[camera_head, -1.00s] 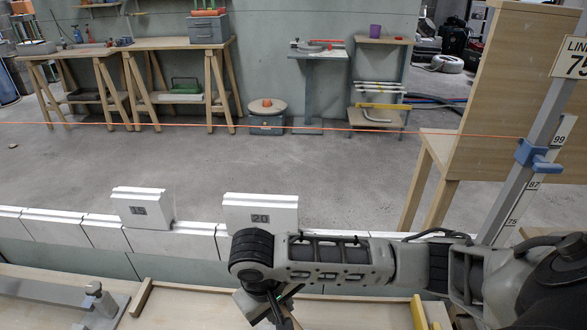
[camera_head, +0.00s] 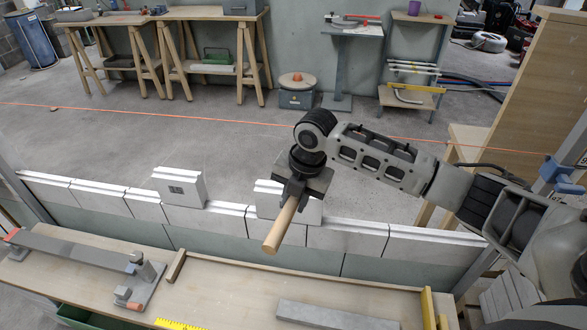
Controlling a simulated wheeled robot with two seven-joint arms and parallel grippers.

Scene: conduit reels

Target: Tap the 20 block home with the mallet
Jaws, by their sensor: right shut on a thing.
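My right gripper (camera_head: 292,194) is shut on the wooden handle of the mallet (camera_head: 281,228). The round handle sticks out below the jaws, toward the lower left. I cannot clearly make out the mallet's head around the dark gripper parts. The white 20 block (camera_head: 266,205) stands on the row of white blocks, behind the gripper and handle. Its number and much of its face are hidden. I cannot tell if the mallet touches it. My left gripper is not in view.
Another numbered white block (camera_head: 180,187) stands on the wall (camera_head: 85,195) to the left. In front is a wooden bench (camera_head: 225,285) with a grey slab (camera_head: 335,314), a yellow rule (camera_head: 178,324) and a grey bar tool (camera_head: 75,250). An orange string (camera_head: 200,118) runs behind the wall.

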